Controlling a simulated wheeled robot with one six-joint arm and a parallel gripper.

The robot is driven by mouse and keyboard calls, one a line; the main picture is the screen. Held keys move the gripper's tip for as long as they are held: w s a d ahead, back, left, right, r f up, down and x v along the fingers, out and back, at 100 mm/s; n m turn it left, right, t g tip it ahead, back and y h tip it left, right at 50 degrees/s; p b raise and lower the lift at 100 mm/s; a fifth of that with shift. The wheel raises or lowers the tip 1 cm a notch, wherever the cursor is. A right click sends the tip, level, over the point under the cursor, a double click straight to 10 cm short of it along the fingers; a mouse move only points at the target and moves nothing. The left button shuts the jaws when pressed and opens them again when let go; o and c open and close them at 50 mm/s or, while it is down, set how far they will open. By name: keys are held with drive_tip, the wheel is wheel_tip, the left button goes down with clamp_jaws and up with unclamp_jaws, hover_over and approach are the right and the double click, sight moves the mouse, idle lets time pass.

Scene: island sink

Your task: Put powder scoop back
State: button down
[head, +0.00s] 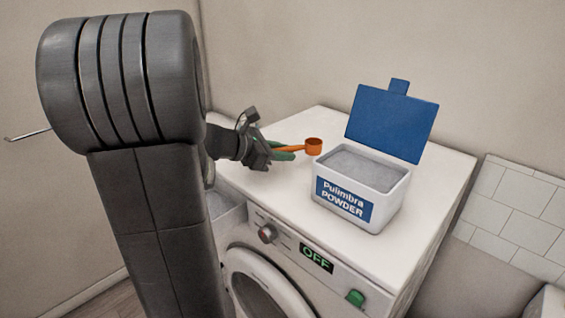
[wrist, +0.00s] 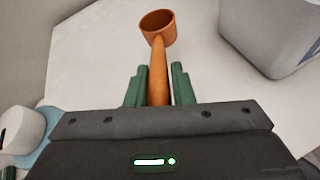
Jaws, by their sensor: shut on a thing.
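An orange powder scoop (head: 313,147) is held by its handle in my gripper (head: 284,153), above the left part of the machine top. The wrist view shows the scoop (wrist: 158,26) pointing away from my gripper (wrist: 158,88), its handle between the two green fingers. The cup looks empty in the wrist view. The white powder box (head: 385,212) stands on the machine to the right of the scoop, apart from it. Its blue lid (head: 391,124) is open and tilted up at the back. Pale powder (head: 362,165) fills the box. The box's corner (wrist: 262,40) shows at right in the wrist view.
The white washing machine (head: 440,185) has a panel reading OFF (head: 316,260), a knob (head: 267,234) and a green button (head: 355,298). A wall stands behind it. A white cylindrical object (wrist: 20,132) is at lower left in the wrist view. The top left of the box is clear.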

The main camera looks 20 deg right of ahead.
sight(288, 169)
wheel_tip(288, 169, down, 3)
drive_tip(key=shift+f, duration=0.1)
drive_tip(key=shift+s+f+b, duration=0.1)
drive_tip(key=shift+f+b, duration=0.55)
drive_tip(key=shift+f, duration=0.05)
drive_tip(key=c, duration=1.3)
unclamp_jaws()
drive_tip(key=shift+a+f, duration=0.1)
drive_tip(key=shift+f, duration=0.05)
drive_tip(key=shift+o, duration=0.2)
drive_tip(key=shift+r+p, duration=0.4)
drive_tip(key=v, duration=0.6)
drive_tip(key=r+v, duration=0.1)
drive_tip(key=v, duration=0.5)
drive_tip(key=shift+r+b, duration=0.1)
drive_tip(key=shift+b, duration=0.2)
